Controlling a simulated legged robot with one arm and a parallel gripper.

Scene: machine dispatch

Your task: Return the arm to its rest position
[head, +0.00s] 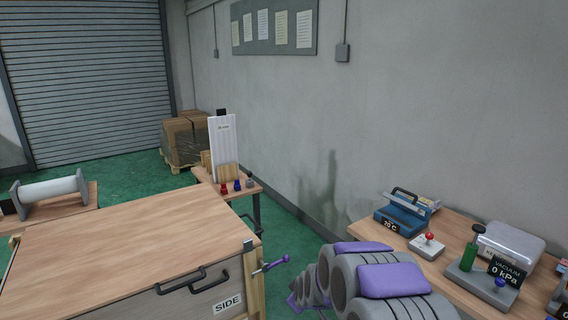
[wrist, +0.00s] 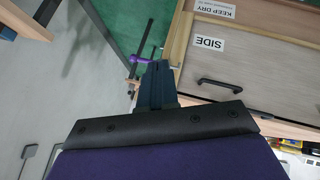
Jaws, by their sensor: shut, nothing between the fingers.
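My arm (head: 380,282), grey with purple pads, shows at the bottom of the head view, right of the wooden crate (head: 130,235) and left of the instrument table. My gripper (wrist: 157,68) shows in the wrist view as dark fingers shut together with nothing between them. The fingertips appear beside the corner of the crate, whose side panel (wrist: 255,62) bears a "SIDE" label and a black handle. I cannot tell whether they touch it. The gripper itself is not clear in the head view.
A purple-handled clamp (head: 271,262) juts from the crate's right corner, near my arm. The right table (head: 455,238) holds a blue heater (head: 402,214) and a vacuum pump (head: 482,262). A small table (head: 240,190) stands behind the crate. Green floor (head: 285,225) is open between.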

